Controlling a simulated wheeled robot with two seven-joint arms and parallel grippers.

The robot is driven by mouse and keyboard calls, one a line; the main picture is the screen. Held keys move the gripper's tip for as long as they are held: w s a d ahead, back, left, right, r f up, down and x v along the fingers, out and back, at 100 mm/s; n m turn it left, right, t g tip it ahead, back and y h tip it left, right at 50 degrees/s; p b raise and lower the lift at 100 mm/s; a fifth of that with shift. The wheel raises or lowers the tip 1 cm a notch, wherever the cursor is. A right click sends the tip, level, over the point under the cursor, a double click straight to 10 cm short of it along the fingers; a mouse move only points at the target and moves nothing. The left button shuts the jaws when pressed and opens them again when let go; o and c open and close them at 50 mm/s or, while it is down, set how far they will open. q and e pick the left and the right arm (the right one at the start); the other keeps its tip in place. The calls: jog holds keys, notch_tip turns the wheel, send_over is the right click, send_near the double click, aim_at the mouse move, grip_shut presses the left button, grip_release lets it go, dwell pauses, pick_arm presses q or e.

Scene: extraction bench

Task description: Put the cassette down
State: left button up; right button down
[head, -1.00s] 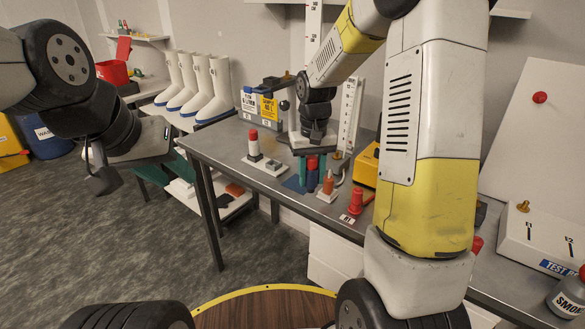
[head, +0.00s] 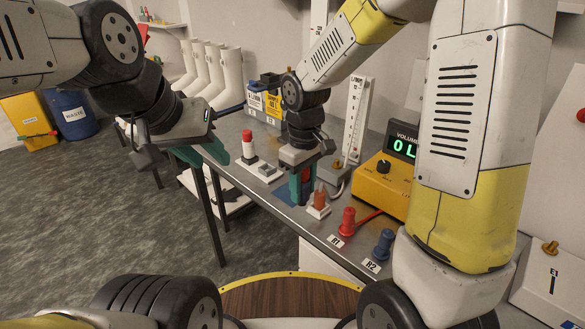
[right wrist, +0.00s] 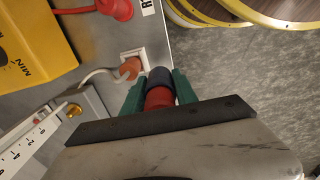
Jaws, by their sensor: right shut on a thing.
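My right gripper (head: 301,186) is shut on a red and dark blue cylinder, which I take to be the cassette (right wrist: 159,88). In the right wrist view the cassette sits between the green fingers of my right gripper (right wrist: 158,92). In the head view the fingers mostly hide it. My left gripper (head: 203,154) hangs off the bench's left edge, with teal fingers partly hidden, and holds nothing that I see.
An orange plug on a white base (head: 318,208) stands close beside the right gripper. A red-topped white cylinder (head: 248,146), a yellow meter (head: 378,187), a red knob (head: 347,222) and a blue knob (head: 383,245) are on the bench (head: 263,205). The bench's front edge is near.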

jog(key=w+a, duration=0.1)
jog(key=w, duration=0.2)
jog(key=w+a, duration=0.1)
jog(key=w, duration=0.2)
jog(key=w+f, duration=0.1)
jog(key=w, duration=0.2)
jog(key=shift+w+a, duration=0.25)
jog(key=shift+a, duration=0.15)
jog(key=shift+f, duration=1.7)
jog(key=shift+f, duration=0.1)
jog(key=c, duration=1)
grip_release()
jog(key=shift+o, duration=0.2)
notch_tip(320, 180, up, 12)
jog(key=s+d+r+m+t+y, duration=0.1)
jog(key=s+d+r+m+t, duration=0.25)
jog(key=s+d+r, duration=0.6)
jog(key=s+d+m+t+y, duration=0.1)
jog(key=s+d+m, duration=0.3)
jog(key=s, duration=0.8)
jog(key=shift+d+m+t, duration=0.25)
jog(key=shift+m+t, duration=0.2)
jog(key=shift+t, duration=0.4)
